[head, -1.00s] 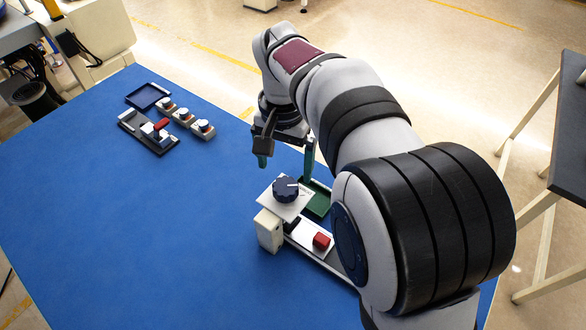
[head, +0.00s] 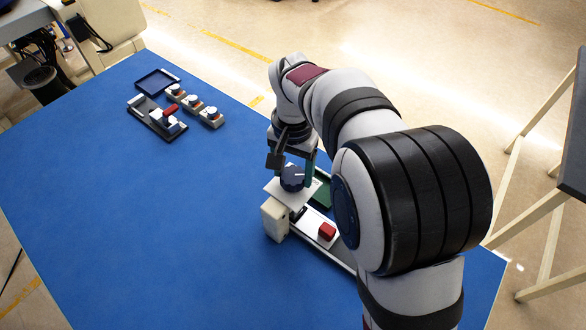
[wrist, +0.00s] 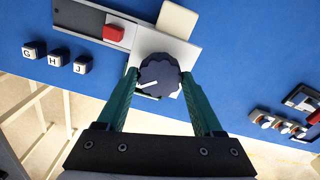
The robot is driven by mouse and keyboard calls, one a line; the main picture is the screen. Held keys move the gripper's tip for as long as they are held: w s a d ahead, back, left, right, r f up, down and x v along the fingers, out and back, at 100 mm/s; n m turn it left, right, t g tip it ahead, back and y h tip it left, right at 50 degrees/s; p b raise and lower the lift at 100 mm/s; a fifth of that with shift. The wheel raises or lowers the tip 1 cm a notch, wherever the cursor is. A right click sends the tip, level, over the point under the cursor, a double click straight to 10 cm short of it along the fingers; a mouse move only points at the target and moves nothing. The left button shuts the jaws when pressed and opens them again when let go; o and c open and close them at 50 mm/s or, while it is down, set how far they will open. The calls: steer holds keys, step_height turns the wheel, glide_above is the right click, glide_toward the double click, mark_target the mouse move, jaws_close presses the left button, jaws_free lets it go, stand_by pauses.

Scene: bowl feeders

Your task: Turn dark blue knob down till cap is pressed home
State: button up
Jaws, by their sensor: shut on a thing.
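The dark blue knob (head: 292,178) sits on top of a white plate (head: 274,190) carried by a cream block (head: 275,220). In the wrist view the knob (wrist: 159,75) is round with scalloped sides, and its white pointer line aims to the lower left. My gripper (head: 293,180) is over the plate, its green fingers (wrist: 124,97) on both sides of the knob and shut on it. I cannot see a cap; whatever is under the plate is hidden.
A red block (head: 327,231) sits on the white and dark rail beside the press. A green tray (head: 322,193) is behind it. Blocks marked G, H and J (wrist: 58,58) stand nearby. A second fixture (head: 158,118), a dark blue tray (head: 157,80) and several knobbed blocks (head: 193,104) are at far left.

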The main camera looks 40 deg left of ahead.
mark_target(293, 175)
steer(key=shift+c, duration=1.1)
steer(key=shift+m, duration=0.4)
steer(key=o, duration=1.3)
steer(key=shift+o, duration=0.2)
step_height(293, 175, up, 16)
steer(key=shift+f, duration=0.15)
